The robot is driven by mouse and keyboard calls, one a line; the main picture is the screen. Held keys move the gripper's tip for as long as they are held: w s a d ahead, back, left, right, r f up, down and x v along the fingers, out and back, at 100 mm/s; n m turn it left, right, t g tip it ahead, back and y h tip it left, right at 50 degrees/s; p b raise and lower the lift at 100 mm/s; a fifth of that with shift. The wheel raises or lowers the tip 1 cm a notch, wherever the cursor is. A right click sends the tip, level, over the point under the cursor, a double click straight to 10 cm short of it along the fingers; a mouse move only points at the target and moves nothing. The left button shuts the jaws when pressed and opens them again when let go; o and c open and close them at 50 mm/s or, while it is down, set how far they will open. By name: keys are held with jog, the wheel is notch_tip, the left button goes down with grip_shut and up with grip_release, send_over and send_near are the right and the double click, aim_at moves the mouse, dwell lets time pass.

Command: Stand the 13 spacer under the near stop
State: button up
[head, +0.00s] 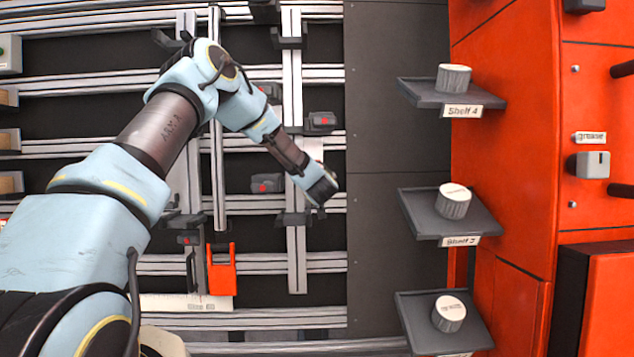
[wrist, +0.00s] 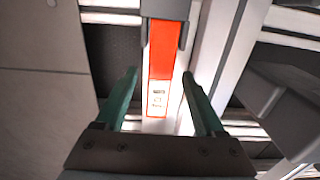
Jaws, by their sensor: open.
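In the wrist view an orange-red spacer (wrist: 161,60) with a white label stands out between the fingers of my gripper (wrist: 160,76); the label's print is too small to read surely. A dark grey stop-like block (wrist: 166,9) meets or overlaps the spacer's far end; I cannot tell if they touch. My gripper is open, one finger on each side of the spacer, with a clear gap at the left finger. In the head view my gripper (head: 322,190) is over the rails, right of a dark stop (head: 294,219); the spacer cannot be made out there.
Three grey shelves (head: 408,198) hold round pale pieces at the right, before an orange cabinet (head: 510,130). An orange bracket-like piece (head: 222,279) hangs at the lower rails. Dark blocks with red marks (head: 267,183) sit along the rails. A bare dark panel (head: 388,110) separates rails and shelves.

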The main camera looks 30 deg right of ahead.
jog(key=b+v, duration=0.2)
jog(key=v, duration=0.8)
jog(key=shift+s, duration=0.15)
jog(key=shift+a+r, duration=0.1)
jog(key=shift+r, duration=0.05)
jog(key=a+r+g+y, duration=0.15)
jog(key=a+r, duration=0.25)
jog(key=a, duration=0.7)
jog(key=a+r+g, duration=0.3)
jog(key=a+r, duration=0.1)
jog(key=a, duration=0.8)
jog(key=s+a+r+n+g+y, duration=0.1)
jog(key=s+a+n+g, duration=0.1)
jog(key=s+a, duration=0.5)
jog(key=s+a+r+n+g+y, duration=0.1)
jog(key=s+a+r+g+y, duration=0.1)
jog(key=s+a, duration=0.5)
jog(key=shift+s+a+n+g, duration=0.4)
jog(key=shift+a+g, duration=0.15)
jog(key=shift+a, duration=2.15)
